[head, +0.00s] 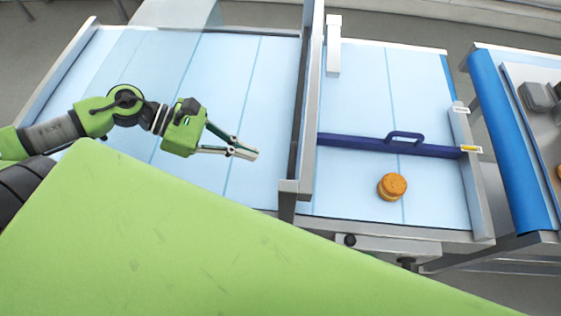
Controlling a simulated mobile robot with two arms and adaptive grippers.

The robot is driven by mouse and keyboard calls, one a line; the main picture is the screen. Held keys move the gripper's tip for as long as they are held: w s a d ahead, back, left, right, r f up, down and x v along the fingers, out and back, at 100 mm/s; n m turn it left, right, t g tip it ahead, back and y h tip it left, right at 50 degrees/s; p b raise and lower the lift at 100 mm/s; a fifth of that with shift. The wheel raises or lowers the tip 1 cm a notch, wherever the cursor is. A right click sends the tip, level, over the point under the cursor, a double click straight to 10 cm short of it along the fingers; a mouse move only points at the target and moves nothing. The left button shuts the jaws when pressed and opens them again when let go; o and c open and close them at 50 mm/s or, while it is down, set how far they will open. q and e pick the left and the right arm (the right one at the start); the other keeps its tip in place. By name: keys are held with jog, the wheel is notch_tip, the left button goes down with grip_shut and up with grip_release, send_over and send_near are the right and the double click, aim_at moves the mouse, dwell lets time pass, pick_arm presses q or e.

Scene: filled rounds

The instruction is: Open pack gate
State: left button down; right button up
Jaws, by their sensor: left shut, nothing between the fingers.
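The pack gate looks to be the dark blue bar (350,144) with a blue loop handle (404,136). It lies across the light blue belt from the grey metal frame to the right side rail, so it stands closed across the lane. A yellow-marked piece (471,149) is at its right end. My left gripper (254,154) is shut and empty over the belt, left of the metal frame and apart from the bar. My right gripper is not in view.
An orange-brown round stack (392,186) sits on the belt just on the near side of the bar. The grey frame (305,100) stands between my left gripper and the bar. A blue roller (515,140) and metal table are at right. My green body covers the foreground.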

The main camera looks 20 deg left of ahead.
pick_arm(q)
jog(key=p+x, duration=0.1)
jog(key=x, duration=0.5)
jog(key=shift+w+d+f, duration=0.1)
jog(key=shift+d, duration=0.3)
jog(key=shift+p+x, duration=0.3)
jog(key=shift+x, duration=0.6)
jog(key=shift+a+f, duration=0.1)
jog(key=shift+f, duration=0.05)
